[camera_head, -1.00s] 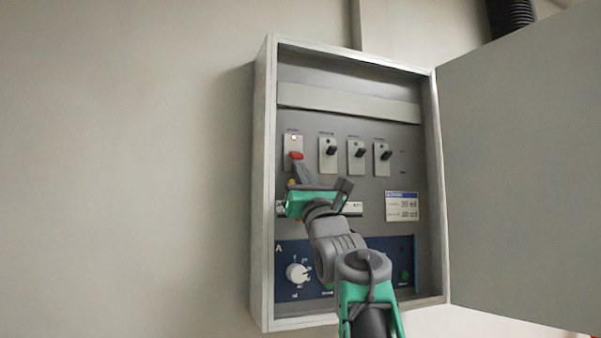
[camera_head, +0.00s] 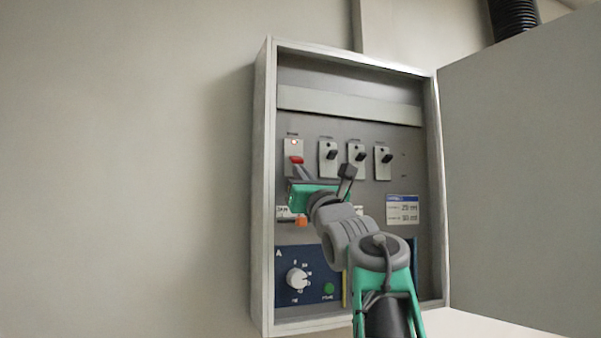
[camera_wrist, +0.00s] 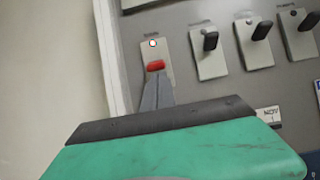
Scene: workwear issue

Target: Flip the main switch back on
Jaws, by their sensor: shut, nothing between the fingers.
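The main switch is the one with a red handle (camera_head: 296,160) on a light plate at the left end of the switch row, inside an open wall cabinet. It also shows in the wrist view (camera_wrist: 155,66), with a small lit indicator (camera_wrist: 153,43) above the handle. My gripper (camera_head: 298,170) is shut and empty. Its fingertips are right below the red handle, touching or nearly touching it; I cannot tell which. In the wrist view the grey fingers (camera_wrist: 157,86) cover the lower part of the switch plate.
Three black-handled switches (camera_head: 331,154) stand to the right of the red one. Below are a blue panel (camera_head: 318,291) with a white knob (camera_head: 297,278) and a label (camera_head: 403,210). The cabinet's left wall (camera_head: 264,190) is close to my gripper; its door (camera_head: 520,180) stands open at right.

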